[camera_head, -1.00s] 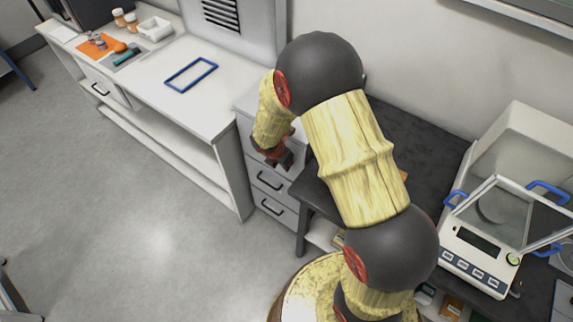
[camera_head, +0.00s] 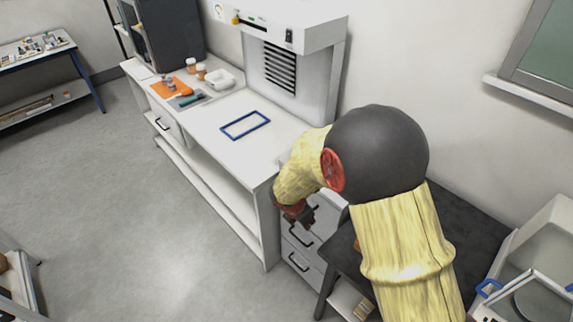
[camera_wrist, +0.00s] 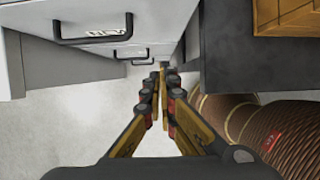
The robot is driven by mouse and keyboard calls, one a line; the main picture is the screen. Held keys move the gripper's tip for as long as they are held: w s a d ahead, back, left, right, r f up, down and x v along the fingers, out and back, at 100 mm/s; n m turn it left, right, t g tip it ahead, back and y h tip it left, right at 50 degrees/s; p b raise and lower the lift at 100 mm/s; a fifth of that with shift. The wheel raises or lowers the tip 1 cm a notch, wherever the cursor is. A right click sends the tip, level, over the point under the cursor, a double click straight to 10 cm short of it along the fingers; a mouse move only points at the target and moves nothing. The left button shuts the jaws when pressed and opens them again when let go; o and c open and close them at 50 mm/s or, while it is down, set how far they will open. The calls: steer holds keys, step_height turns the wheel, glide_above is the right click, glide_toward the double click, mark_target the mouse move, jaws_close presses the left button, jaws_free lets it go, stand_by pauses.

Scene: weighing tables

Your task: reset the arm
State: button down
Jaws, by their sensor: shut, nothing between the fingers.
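My gripper (camera_head: 300,215) hangs at the end of my bent arm, in front of the drawer cabinet (camera_head: 301,262) at the right end of the white bench. In the wrist view my gripper (camera_wrist: 161,72) points down toward the grey floor, its two fingers together with nothing between them. Drawer fronts with black handles show close by in the wrist view. My arm covers part of the dark table behind it.
The white bench (camera_head: 215,128) carries a blue frame (camera_head: 245,124), an orange mat (camera_head: 170,87), brown jars and a white tray (camera_head: 219,80). A dark table (camera_head: 470,225) and a balance (camera_head: 535,285) are at right. Open floor (camera_head: 130,210) lies at left.

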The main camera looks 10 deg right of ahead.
steer(key=s+r+m+g, duration=0.2)
steer(key=s+r+m, duration=0.6)
steer(key=s+m, duration=0.45)
steer(key=s+r+m+t+y, duration=0.1)
steer(key=s+r+m, duration=0.2)
steer(key=r, duration=0.4)
steer(key=s+r+m+t+y, duration=0.1)
steer(key=s+r+m+t, duration=0.1)
steer(key=r, duration=0.5)
steer(key=s+r+m+t+y+b, duration=0.1)
steer(key=s+r+m+t, duration=0.1)
steer(key=s+r+m, duration=0.3)
step_height(320, 180, up, 3)
steer(key=shift+f+m+y, duration=0.15)
steer(key=shift+m+y, duration=0.25)
steer(key=shift+m, duration=0.45)
steer(key=shift+d, duration=0.1)
